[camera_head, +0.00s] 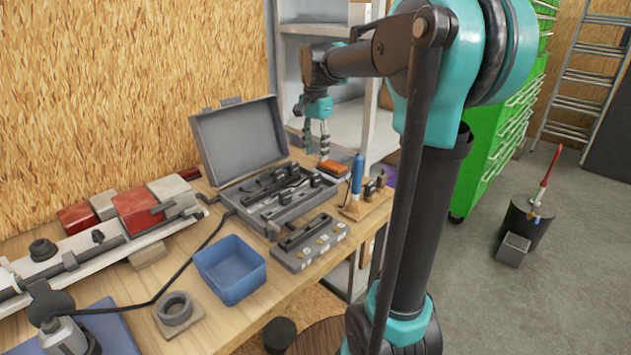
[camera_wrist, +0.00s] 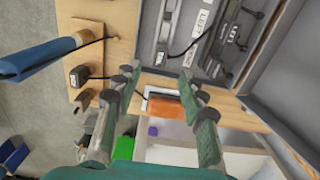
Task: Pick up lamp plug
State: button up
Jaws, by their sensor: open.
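My gripper (camera_head: 316,148) is open and empty, pointing down over the far right end of the workbench. In the wrist view its fingers (camera_wrist: 162,88) stand apart, with an orange block (camera_wrist: 174,109) in the gap between them, beyond the fingertips. A small black plug-like piece (camera_wrist: 79,76) with a thin dark wire sits on a wooden stand left of the fingers; I cannot tell for certain that it is the lamp plug. A similar dark piece (camera_wrist: 83,98) lies beside it. In the head view small dark pieces (camera_head: 371,189) stand near the blue-handled tool.
An open grey case (camera_head: 240,140) with dark parts lies left of my gripper. The blue-handled tool (camera_head: 357,174) stands near the bench's right edge. A labelled grey block (camera_head: 310,243) and blue bin (camera_head: 230,268) are nearer. A grey shelf (camera_head: 345,125) stands behind.

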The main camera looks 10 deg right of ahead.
aim_at(316, 174)
notch_tip(316, 174, down, 10)
jog(key=shift+w+r, duration=0.1)
jog(key=shift+r, duration=0.05)
dwell(0.4)
jog(key=shift+c, duration=0.2)
jog(key=c, duration=0.8)
